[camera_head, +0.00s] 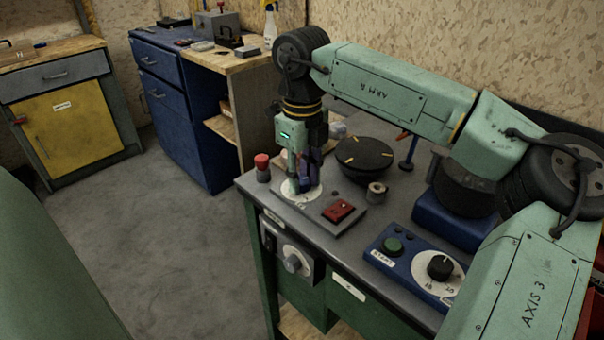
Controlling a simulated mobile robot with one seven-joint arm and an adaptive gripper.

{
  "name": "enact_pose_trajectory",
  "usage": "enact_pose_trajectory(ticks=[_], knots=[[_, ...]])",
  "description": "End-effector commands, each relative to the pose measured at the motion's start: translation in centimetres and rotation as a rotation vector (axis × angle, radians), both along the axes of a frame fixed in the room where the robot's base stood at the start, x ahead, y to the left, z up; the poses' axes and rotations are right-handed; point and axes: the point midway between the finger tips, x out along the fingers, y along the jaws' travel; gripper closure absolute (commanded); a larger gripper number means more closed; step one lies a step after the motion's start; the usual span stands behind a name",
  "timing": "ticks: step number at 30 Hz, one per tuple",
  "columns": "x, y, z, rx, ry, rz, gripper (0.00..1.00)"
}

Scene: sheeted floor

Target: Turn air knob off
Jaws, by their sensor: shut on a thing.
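My gripper (304,183) points straight down over a pale round dial plate (288,194) on a grey panel at the table's left front. Its fingers are shut on a knob at the middle of that dial, which they mostly hide. I cannot read a label that says this is the air knob, nor see where it points. A red rocker switch (339,210) sits on the same panel, right of the fingers. A grey knob (292,263) on the table's front face and a black knob (440,267) on the blue control box stand apart from the gripper.
A red-capped cylinder (262,168) stands left of the gripper. A black round turntable (365,155) and a small metal spool (376,193) are to the right. The blue box (420,275) has a green button (392,245). Blue drawers (178,110) stand behind; the grey floor left is clear.

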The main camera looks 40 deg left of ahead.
Motion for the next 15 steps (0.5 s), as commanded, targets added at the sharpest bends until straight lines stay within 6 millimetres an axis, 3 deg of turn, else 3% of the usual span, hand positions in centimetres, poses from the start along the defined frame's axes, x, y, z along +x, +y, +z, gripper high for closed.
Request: enact_pose_trajectory(ticks=[15], knots=[[0.06,0.03,0.05,0.001,0.000,0.342,1.00]])
